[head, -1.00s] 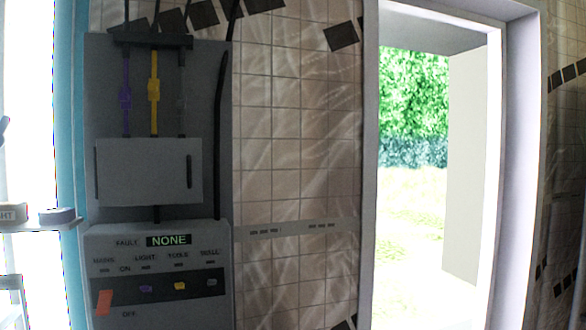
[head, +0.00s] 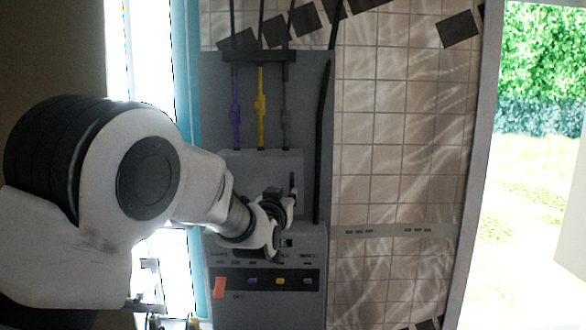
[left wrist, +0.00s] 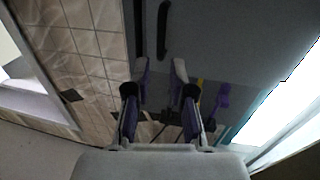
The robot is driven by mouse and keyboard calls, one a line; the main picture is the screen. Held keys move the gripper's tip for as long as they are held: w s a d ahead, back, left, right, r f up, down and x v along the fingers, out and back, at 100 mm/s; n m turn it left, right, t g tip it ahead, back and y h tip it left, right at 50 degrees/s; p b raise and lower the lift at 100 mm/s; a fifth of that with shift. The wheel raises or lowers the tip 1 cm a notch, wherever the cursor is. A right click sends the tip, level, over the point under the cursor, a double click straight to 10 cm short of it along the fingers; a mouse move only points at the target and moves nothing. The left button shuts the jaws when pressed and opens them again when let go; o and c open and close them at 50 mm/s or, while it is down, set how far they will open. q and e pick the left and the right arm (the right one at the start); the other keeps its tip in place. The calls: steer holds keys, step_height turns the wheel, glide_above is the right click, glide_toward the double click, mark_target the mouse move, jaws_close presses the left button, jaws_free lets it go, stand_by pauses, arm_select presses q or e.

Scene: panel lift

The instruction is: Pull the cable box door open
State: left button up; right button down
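The cable box door (head: 250,163) is a grey panel below the purple, yellow and grey cables. It looks closed, and my left arm hides its lower part. Its dark upright handle (head: 293,183) is near its right edge. My left gripper (head: 287,205) is in front of the door's lower right, close to the handle. In the left wrist view the left gripper (left wrist: 162,70) has its fingers apart with nothing between them. The black handle (left wrist: 163,30) lies just beyond the fingertips, roughly in line with the gap, on the grey door (left wrist: 230,38). My right gripper is not in view.
Below the door is a switch panel (head: 265,283) with an orange lever (head: 219,288), partly hidden by my arm. A black cable (head: 322,120) runs down beside the door. A tiled wall (head: 400,150) and a bright doorway (head: 530,180) are to the right.

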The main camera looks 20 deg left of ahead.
mark_target(291, 186)
arm_select(q)
steer(key=w+p, duration=0.1)
steer(key=w, duration=0.1)
steer(key=w+p, duration=0.2)
steer(key=w, duration=0.1)
steer(key=w+a+p, duration=0.1)
steer(key=w, duration=0.2)
steer(key=shift+w, duration=0.15)
steer(key=shift+d, duration=0.1)
steer(key=shift+c, duration=0.4)
jaws_close()
